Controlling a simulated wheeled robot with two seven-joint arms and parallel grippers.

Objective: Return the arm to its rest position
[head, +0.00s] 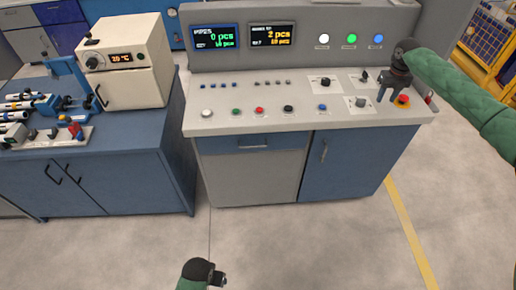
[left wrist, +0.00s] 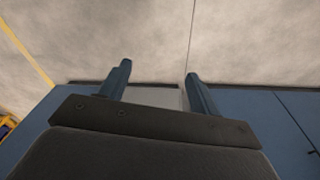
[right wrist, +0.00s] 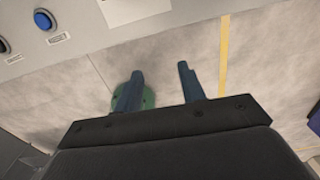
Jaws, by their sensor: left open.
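My right arm comes in from the right of the head view, and my right gripper (head: 388,97) hangs over the right end of the control console (head: 300,118), by a red button (head: 403,100). I cannot tell whether it touches the console. In the right wrist view its two fingers (right wrist: 160,71) stand apart with nothing between them. My left arm shows at the bottom of the head view, low over the floor in front of the console; its gripper (head: 218,279) is small there. In the left wrist view its fingers (left wrist: 158,70) are apart and empty.
The console carries two displays (head: 214,37) and several buttons and lamps. A blue cabinet (head: 110,165) at left bears a cream oven (head: 125,62) and several pipes (head: 20,105). The grey floor (head: 290,245) in front is clear, with a yellow line (head: 410,235). A yellow cage (head: 488,45) stands at far right.

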